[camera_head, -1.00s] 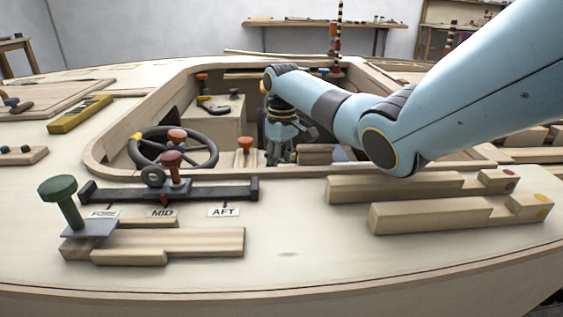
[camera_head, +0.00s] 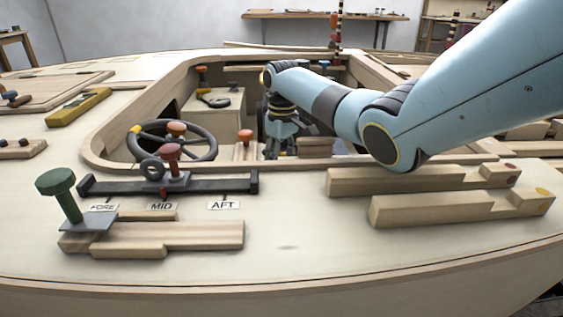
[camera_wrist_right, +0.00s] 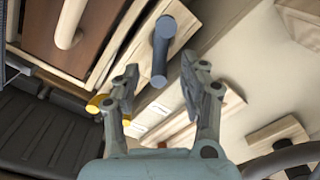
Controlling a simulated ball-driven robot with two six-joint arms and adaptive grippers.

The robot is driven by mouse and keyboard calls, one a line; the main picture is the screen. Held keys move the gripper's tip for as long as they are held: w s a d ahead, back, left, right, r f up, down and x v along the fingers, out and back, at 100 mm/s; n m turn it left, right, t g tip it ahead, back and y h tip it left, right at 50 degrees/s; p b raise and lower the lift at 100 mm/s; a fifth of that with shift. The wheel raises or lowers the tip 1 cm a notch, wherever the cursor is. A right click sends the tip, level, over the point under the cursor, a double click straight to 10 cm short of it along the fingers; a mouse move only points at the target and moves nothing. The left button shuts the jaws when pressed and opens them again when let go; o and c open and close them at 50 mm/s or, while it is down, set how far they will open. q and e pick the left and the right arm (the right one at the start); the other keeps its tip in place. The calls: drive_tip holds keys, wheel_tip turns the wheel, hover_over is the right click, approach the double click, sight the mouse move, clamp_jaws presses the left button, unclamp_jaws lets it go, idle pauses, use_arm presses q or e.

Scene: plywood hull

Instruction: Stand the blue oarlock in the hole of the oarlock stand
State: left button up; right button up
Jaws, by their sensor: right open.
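My right gripper (camera_head: 282,145) reaches down into the cockpit in the head view, partly hidden by its own arm. In the right wrist view my right gripper (camera_wrist_right: 160,90) is open, with nothing between its fingertips. A blue-grey peg with a round head (camera_wrist_right: 164,28), perhaps the blue oarlock, shows just beyond and between the fingers, apart from them. A small blue-topped piece (camera_head: 324,64) shows at the cockpit's back edge in the head view; I cannot tell whether it is the same piece. I cannot make out the oarlock stand for certain. My left gripper is out of view.
A steering wheel (camera_head: 205,142) and an orange-topped peg (camera_head: 245,136) stand left of my right gripper. The front deck holds a green-knobbed piece (camera_head: 55,181), a dark slider rail (camera_head: 225,187) and wooden blocks (camera_head: 440,209).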

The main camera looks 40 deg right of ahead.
wheel_tip(320, 180, up, 12)
idle(0.4)
idle(0.6)
